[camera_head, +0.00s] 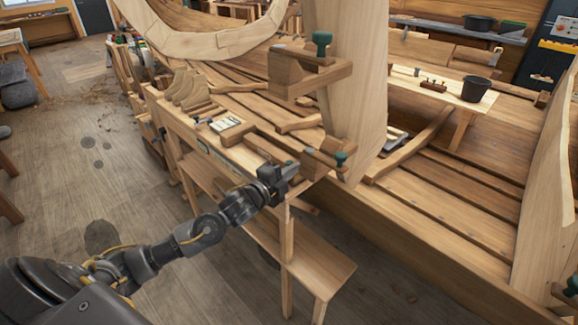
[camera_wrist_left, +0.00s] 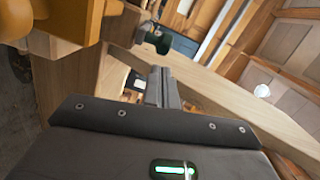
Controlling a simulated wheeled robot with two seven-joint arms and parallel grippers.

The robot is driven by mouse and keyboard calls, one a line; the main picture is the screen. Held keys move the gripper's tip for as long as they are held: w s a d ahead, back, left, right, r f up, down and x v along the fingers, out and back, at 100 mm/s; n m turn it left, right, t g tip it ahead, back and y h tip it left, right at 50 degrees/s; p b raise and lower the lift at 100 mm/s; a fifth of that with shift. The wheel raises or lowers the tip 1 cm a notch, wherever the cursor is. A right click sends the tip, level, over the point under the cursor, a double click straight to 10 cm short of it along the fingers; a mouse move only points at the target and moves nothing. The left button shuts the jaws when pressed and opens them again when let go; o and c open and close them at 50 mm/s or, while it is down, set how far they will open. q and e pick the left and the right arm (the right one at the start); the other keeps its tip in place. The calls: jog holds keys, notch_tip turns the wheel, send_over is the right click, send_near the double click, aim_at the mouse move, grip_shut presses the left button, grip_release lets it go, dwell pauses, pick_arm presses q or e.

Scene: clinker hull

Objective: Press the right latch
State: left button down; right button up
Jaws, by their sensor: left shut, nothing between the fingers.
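I cannot make out a part that is clearly the right latch. My left gripper (camera_head: 288,172) is at the front corner of the narrow workbench, shut and empty. Just right of its tips is a wooden clamp (camera_head: 322,163) with a dark green knob (camera_head: 341,158); I cannot tell whether they touch. In the left wrist view my shut fingers (camera_wrist_left: 160,86) point toward wooden parts, with a green knob (camera_wrist_left: 158,42) above the tips. A second wooden clamp (camera_head: 305,75) with a green knob (camera_head: 322,42) sits higher on the upright plank. My right gripper is not in view.
The narrow workbench (camera_head: 262,150) holds wooden blocks and a small tray (camera_head: 226,124). The wide upright plank (camera_head: 350,90) rises behind the clamps. The planked hull (camera_head: 440,190) fills the right side. A black bucket (camera_head: 475,88) stands on a bench. Open floor (camera_head: 60,180) lies left.

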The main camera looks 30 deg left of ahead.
pick_arm(q)
jog(key=shift+w+a+f, duration=0.1)
jog(key=shift+w+a, duration=0.1)
jog(key=shift+a, duration=0.1)
